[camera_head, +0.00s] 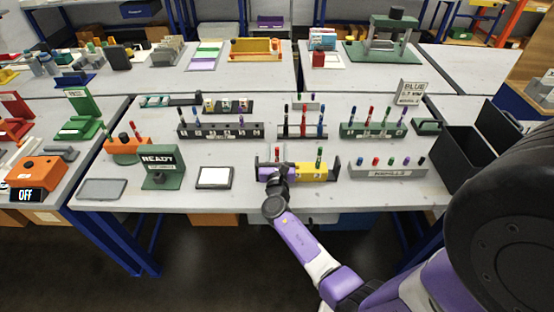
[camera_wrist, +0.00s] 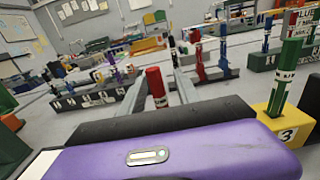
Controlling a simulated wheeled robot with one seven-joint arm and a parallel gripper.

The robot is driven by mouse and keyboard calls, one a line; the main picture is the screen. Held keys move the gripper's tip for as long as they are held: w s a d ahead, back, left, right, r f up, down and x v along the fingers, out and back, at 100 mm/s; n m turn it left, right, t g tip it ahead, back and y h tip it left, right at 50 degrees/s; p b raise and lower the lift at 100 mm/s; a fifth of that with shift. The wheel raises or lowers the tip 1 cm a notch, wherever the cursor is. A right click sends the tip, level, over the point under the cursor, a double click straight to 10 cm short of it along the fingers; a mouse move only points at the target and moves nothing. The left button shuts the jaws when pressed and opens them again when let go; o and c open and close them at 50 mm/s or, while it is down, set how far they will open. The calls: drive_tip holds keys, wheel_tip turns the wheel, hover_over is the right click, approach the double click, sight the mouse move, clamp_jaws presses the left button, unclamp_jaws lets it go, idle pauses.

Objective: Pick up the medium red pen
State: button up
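My gripper (camera_head: 276,168) is low at the front middle of the table, beside the yellow block. In the wrist view its two grey fingers (camera_wrist: 159,85) are apart. A red pen (camera_wrist: 157,88) stands upright between them, with its lower part hidden by my gripper. Its red top (camera_head: 277,152) shows just above my gripper in the head view. I cannot see whether the fingers touch it, and no size label on it is readable. A green pen (camera_head: 319,155) stands in the yellow block (camera_head: 312,172), marked 3 in the wrist view, to the right.
Behind stand dark pen racks (camera_head: 220,132), a middle rack with red and blue pens (camera_head: 302,132) and a green rack (camera_head: 373,131). A grey rack with low pens (camera_head: 388,171) is at right. A READY sign (camera_head: 161,165) and a white pad (camera_head: 215,177) are at left.

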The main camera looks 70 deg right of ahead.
drive_tip(key=shift+d, duration=0.1)
drive_tip(key=shift+c, duration=0.2)
clamp_jaws()
wheel_tip(320, 180, up, 18)
drive_tip(key=p, duration=0.5)
drive_tip(key=shift+f, duration=0.25)
